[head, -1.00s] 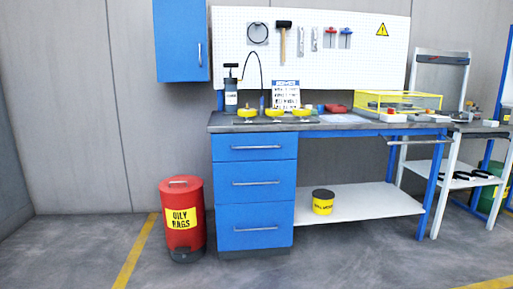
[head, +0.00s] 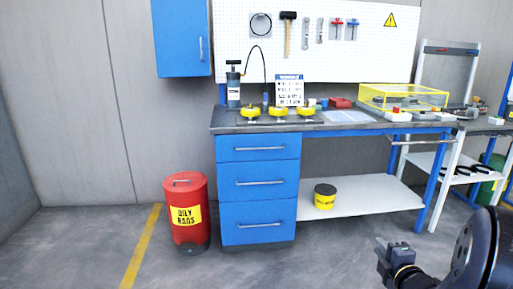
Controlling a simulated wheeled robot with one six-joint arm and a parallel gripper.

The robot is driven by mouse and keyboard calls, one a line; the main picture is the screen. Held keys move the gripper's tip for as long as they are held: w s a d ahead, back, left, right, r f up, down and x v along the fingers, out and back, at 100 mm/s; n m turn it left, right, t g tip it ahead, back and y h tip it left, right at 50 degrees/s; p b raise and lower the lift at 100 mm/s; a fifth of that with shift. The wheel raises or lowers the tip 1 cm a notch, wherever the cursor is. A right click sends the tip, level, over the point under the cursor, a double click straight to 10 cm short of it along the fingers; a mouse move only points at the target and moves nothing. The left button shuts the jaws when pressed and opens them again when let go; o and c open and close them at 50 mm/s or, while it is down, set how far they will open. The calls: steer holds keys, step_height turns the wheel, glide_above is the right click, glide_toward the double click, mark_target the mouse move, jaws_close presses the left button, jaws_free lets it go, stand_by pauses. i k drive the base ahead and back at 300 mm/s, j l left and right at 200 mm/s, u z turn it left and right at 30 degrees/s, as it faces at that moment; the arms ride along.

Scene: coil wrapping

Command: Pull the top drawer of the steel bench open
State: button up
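The steel bench (head: 330,127) stands against the wall with a dark top and a blue drawer unit on its left side. The top drawer (head: 240,154) is blue with a horizontal silver handle (head: 258,148), and it looks closed. Two more closed drawers lie below it. My gripper (head: 382,250) shows at the lower right, black and small, well apart from the drawers and to their right. Its fingers point up and left. I cannot tell how far they are spread, and nothing shows between them.
A red oily rags bin (head: 187,212) stands on the floor left of the drawers. A yellow tub (head: 325,201) sits on the low white shelf (head: 365,203). A sprayer (head: 233,90) and yellow items stand on the bench top. The floor before the drawers looks clear.

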mark_target(271, 145)
steer(key=i+j, duration=0.25)
steer(key=i, duration=0.2)
steer(key=i+j, duration=0.25)
steer(key=i, duration=0.15)
steer(key=i+j+u, duration=0.1)
steer(key=i+j, duration=0.15)
steer(key=i, duration=0.2)
steer(key=i+j, duration=0.2)
steer(key=i, duration=0.25)
steer(key=i+j, duration=0.2)
steer(key=i, duration=0.2)
